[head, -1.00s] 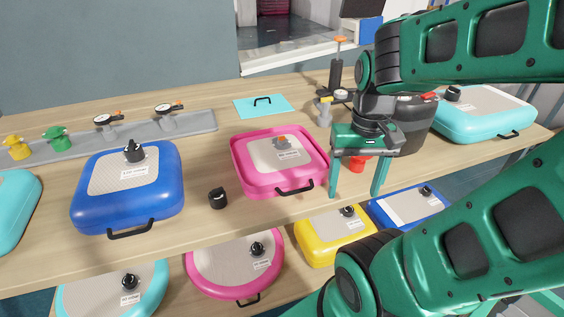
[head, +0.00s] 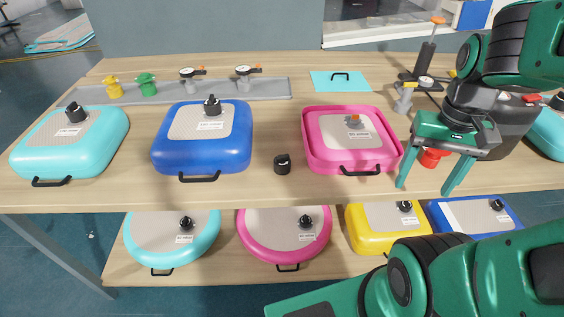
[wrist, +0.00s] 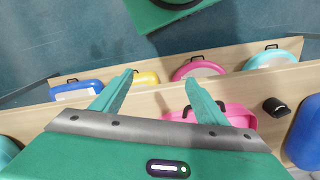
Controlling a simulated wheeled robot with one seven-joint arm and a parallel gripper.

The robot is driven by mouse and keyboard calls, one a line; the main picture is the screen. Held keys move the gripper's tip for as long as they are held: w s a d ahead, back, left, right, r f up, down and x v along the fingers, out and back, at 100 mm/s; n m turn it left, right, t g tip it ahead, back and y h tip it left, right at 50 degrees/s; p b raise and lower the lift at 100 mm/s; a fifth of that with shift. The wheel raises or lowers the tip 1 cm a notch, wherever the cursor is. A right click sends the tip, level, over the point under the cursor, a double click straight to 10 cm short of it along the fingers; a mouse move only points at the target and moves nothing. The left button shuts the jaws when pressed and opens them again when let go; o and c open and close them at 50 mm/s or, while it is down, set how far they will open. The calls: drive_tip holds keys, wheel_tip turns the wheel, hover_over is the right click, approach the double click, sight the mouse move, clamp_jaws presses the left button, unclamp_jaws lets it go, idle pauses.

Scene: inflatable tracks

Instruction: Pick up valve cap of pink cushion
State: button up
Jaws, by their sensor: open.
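The pink cushion (head: 313,164) lies on the tabletop, square with a grey top panel and an uncovered orange-topped valve (head: 354,121). A black valve cap (head: 282,163) stands on the wood just left of it, apart from the cushion; it also shows in the wrist view (wrist: 276,107). My gripper (head: 425,188) is open and empty, fingers pointing down, at the right front corner of the pink cushion and well right of the cap. In the wrist view my fingers (wrist: 161,78) are spread over the table's front edge, partly covering the cushion (wrist: 238,113).
A blue cushion (head: 178,160) and a turquoise cushion (head: 40,160) stand left, with black caps on. A grey tray (head: 280,90) with gauges and fittings lies behind. A dark pump (head: 428,62) and a red object (head: 432,157) are near my gripper. Capped cushions fill the lower shelf.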

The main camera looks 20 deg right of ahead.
idle(0.3)
drive_tip(key=c, duration=0.3)
drive_tip(key=shift+w+a+r+n, duration=0.2)
drive_tip(key=shift+r+n, duration=0.15)
drive_tip(key=shift+n, duration=0.15)
drive_tip(key=shift+w+a+r+n, duration=0.1)
drive_tip(key=shift+w+r+n, duration=0.1)
drive_tip(key=shift+r+n, duration=0.25)
drive_tip(key=shift+c, duration=0.4)
drive_tip(key=n, duration=2.4)
approach(282, 156)
drive_tip(key=shift+s+f, duration=0.1)
drive_tip(key=shift+f, duration=5.1)
